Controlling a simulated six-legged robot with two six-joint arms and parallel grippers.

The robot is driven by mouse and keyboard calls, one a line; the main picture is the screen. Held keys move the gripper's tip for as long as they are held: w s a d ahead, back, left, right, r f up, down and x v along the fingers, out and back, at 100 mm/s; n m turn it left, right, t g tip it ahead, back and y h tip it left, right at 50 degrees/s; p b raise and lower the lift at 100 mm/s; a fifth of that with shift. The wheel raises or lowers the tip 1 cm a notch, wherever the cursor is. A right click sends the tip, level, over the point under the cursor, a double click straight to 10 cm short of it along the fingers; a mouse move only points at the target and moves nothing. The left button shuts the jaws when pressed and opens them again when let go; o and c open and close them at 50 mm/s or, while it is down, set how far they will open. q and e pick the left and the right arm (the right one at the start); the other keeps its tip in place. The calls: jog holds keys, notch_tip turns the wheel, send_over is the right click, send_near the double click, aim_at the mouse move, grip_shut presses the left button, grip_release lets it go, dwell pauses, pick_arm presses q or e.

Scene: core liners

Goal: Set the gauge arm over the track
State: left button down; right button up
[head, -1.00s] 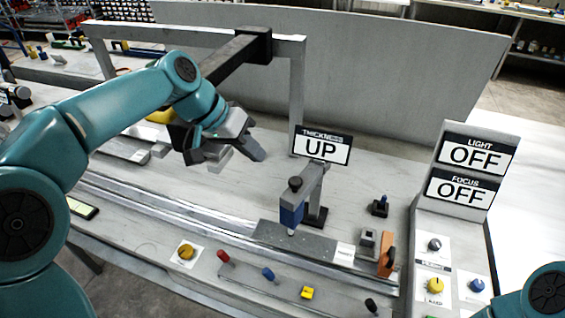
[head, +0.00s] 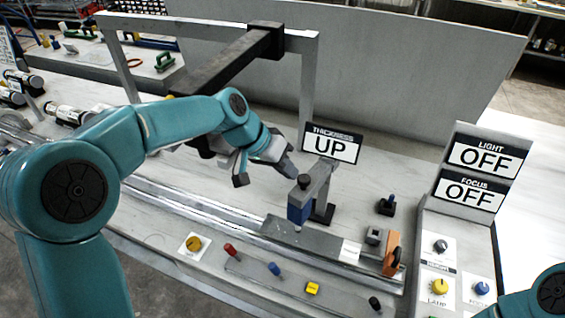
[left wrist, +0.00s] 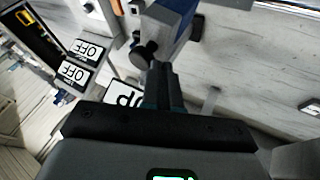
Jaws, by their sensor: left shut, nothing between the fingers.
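The gauge arm (head: 319,182) is a grey bar on a dark post behind the track. It carries a blue head (head: 299,211) with a dark knob (head: 304,181) on top. The head hangs over the dark plate (head: 318,240) on the metal track (head: 185,207). A THICKNESS sign (head: 332,145) behind it reads UP. My left gripper (head: 288,170) is shut and empty, just left of and behind the knob. In the left wrist view its fingertips (left wrist: 160,72) are close beside the knob (left wrist: 145,50); I cannot tell if they touch. My right gripper is out of view.
A panel (head: 470,175) at right reads LIGHT OFF and FOCUS OFF, with knobs below. An orange block (head: 391,255) stands at the track's right end. A black-and-grey gantry (head: 240,60) rises behind my left arm. Small coloured knobs line the front edge.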

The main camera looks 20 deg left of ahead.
aim_at(306, 184)
pick_arm(q)
jog(key=shift+s+a, duration=0.1)
jog(key=d+b, duration=0.1)
jog(key=s+d+b, duration=0.1)
jog(key=d, duration=0.1)
jog(key=shift+s+f, duration=0.1)
jog(key=shift+f, duration=0.05)
jog(key=shift+s+d, duration=0.1)
jog(key=shift+d, duration=0.25)
jog(key=shift+s+a, duration=0.1)
jog(key=shift+r, duration=0.2)
